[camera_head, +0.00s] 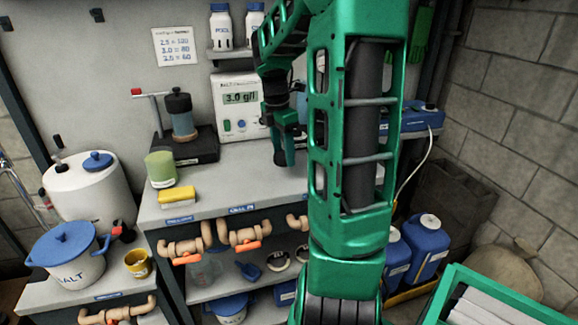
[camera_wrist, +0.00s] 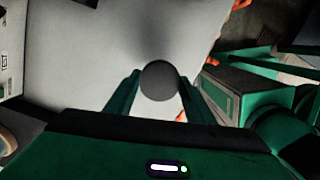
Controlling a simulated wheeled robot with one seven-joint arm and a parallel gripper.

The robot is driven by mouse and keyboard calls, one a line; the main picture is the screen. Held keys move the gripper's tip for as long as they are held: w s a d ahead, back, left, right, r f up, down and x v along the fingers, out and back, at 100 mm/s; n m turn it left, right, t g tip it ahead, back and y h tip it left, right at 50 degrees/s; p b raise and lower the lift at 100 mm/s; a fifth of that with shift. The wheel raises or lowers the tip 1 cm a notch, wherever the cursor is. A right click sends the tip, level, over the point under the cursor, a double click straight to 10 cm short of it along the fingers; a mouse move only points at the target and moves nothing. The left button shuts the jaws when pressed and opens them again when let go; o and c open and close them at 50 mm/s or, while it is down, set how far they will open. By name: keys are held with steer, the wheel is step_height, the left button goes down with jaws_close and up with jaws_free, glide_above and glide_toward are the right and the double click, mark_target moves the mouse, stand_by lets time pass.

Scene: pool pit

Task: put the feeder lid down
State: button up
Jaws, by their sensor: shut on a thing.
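My gripper (camera_wrist: 159,88) is shut on a small dark round piece, the feeder lid (camera_wrist: 159,76), which sits between the two green fingers in the wrist view. In the head view my gripper (camera_head: 284,140) hangs over the right part of the grey counter (camera_head: 236,190), in front of the white meter. The dark lid (camera_head: 279,156) shows there only as a small shape at the fingertips. Whether it touches the counter is not clear.
A meter reading 3.0 g/l (camera_head: 240,100) stands at the back. A green cup (camera_head: 160,168) and yellow sponge (camera_head: 177,197) are at the counter's left. Pipes with orange handles (camera_head: 245,238) run along the front.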

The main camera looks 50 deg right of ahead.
mark_target(291, 174)
steer(key=d+f, duration=0.2)
steer(key=d, duration=0.1)
steer(key=shift+s+d+f, duration=0.1)
steer(key=shift+d, duration=0.15)
steer(key=shift+f, duration=1.95)
steer(key=o, duration=1)
steer(key=shift+f, duration=0.1)
